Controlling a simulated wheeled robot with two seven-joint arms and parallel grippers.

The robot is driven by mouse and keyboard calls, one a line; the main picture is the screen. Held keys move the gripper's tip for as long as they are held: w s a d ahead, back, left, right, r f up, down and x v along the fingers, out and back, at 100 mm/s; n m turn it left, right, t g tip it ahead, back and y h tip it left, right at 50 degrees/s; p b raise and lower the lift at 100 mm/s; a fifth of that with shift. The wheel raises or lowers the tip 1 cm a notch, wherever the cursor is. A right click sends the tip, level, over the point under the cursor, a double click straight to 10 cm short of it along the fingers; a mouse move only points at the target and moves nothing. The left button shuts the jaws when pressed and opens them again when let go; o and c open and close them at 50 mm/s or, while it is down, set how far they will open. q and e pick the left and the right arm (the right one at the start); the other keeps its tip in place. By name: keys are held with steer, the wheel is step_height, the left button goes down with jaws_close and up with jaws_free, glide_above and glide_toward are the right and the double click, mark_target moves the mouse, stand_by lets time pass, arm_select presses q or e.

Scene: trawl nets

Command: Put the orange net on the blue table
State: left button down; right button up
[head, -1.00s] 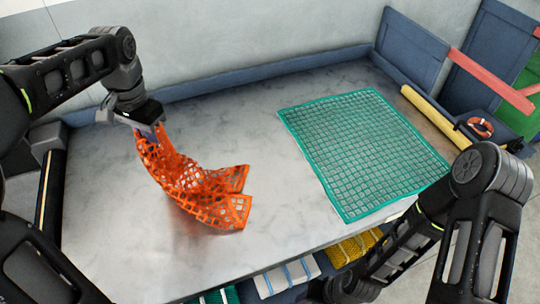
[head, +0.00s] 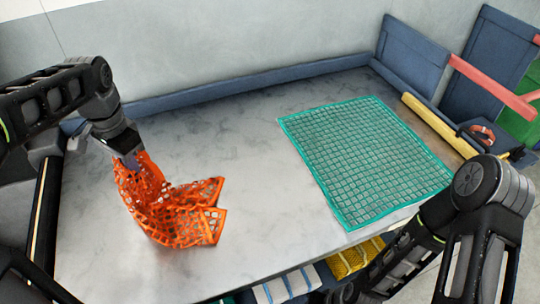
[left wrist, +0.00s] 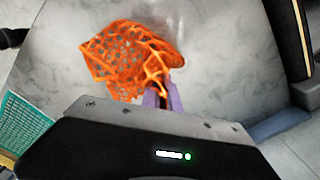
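The orange net (head: 178,212) hangs bunched from my left gripper (head: 132,160), and its lower folds lie on or just above the grey tabletop at the left. In the left wrist view the orange net (left wrist: 125,55) spreads out from the purple fingertips (left wrist: 163,97), which are closed on its edge. The table (head: 255,190) has a grey marbled top and a blue raised rim (head: 230,97) along the back. My right arm is at the lower right; its gripper is not visible in the head view.
A flat teal net (head: 365,155) lies on the right of the table. A yellow roll (head: 438,122) lies along the right edge, near an orange ring (head: 483,133). Folded nets, white (head: 285,285) and yellow (head: 355,257), sit below the front edge. The middle tabletop is clear.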

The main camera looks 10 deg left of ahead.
arm_select(q)
step_height(320, 180, down, 7)
steer(key=shift+f, duration=0.15)
steer(key=c, duration=0.9)
jaws_free()
step_height(320, 180, up, 8)
stand_by(0.4)
stand_by(0.7)
